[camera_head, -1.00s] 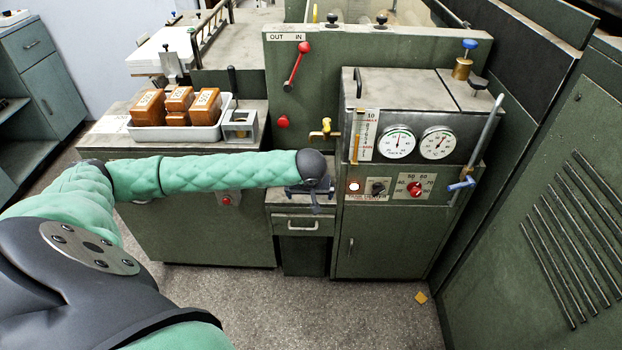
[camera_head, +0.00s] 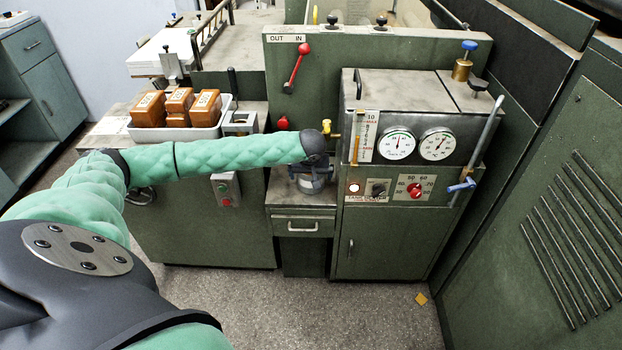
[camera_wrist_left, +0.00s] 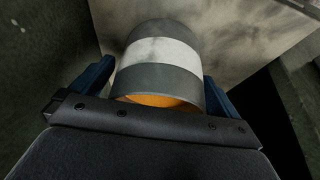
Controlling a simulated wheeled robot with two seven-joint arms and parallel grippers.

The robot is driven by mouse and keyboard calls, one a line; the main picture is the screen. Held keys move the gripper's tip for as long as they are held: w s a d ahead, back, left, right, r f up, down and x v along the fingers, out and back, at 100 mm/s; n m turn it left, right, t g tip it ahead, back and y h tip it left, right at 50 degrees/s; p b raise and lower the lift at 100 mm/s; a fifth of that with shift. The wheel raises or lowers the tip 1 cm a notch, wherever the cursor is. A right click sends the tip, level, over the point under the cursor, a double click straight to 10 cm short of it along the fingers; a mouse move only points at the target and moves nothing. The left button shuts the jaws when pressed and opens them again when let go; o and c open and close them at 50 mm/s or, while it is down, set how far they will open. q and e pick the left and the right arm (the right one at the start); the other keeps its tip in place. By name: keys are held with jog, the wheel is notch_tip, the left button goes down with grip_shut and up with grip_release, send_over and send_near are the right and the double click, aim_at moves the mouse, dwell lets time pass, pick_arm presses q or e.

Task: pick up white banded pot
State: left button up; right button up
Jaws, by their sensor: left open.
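The white banded pot (camera_wrist_left: 160,55) is a dark grey cylinder with a broad white band, and orange shows at its near end in the left wrist view. In the head view the pot (camera_head: 309,184) stands on the small shelf (camera_head: 285,197) above a drawer, partly hidden by my gripper. My left gripper (camera_wrist_left: 158,74) is open, with one blue finger on each side of the pot. Whether the fingers touch it I cannot tell. In the head view the left gripper (camera_head: 312,172) is over the pot. My right gripper is not in view.
The gauge cabinet (camera_head: 400,97) rises close to the right of the shelf, and a green panel (camera_head: 345,60) stands behind. A yellow tap (camera_head: 327,128) is just above the gripper. A white tray (camera_head: 205,131) of orange-brown containers sits to the left.

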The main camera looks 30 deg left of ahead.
pick_arm(q)
jog(key=shift+c, duration=0.4)
jog(key=c, duration=1.4)
